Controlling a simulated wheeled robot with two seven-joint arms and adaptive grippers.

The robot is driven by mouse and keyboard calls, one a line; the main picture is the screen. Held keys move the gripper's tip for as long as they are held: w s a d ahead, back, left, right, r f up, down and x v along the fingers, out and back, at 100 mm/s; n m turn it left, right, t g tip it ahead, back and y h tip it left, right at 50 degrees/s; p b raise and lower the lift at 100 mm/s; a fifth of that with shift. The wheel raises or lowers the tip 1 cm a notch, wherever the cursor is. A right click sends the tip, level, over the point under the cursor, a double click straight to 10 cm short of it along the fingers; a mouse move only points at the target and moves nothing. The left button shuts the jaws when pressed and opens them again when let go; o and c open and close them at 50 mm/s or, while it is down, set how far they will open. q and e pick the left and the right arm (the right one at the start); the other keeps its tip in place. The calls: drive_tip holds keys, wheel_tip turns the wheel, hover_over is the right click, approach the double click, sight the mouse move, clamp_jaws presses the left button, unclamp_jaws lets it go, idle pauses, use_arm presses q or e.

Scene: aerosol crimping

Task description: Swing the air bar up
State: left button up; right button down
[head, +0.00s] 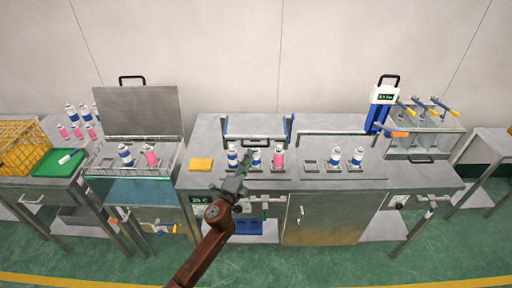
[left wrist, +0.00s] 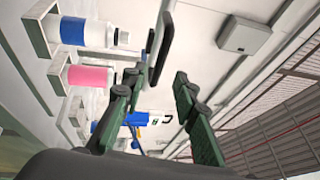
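The air bar (head: 240,137) appears to be the low horizontal bar between blue side arms on the middle bench, with a black handle (head: 255,143) at its front. The handle (left wrist: 166,40) also shows in the left wrist view, just beyond the fingertips. My left gripper (head: 237,178) is over the bench's front edge, in front of and below the handle. In the left wrist view my left gripper (left wrist: 160,82) has its fingers apart, with nothing clearly held. My right gripper is not in view.
White-blue cans (head: 232,157) and a pink can (head: 278,159) stand in holders between gripper and bar. A yellow block (head: 201,164) lies to the left. A blue-white display unit (head: 383,98) stands at right. A rack with a raised lid (head: 141,110) is at left.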

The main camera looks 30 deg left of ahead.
sight(256, 146)
use_arm(q)
drive_tip(key=x, duration=0.7)
drive_tip(key=shift+w, duration=0.15)
drive_tip(key=shift+f, duration=0.1)
clamp_jaws()
idle(0.4)
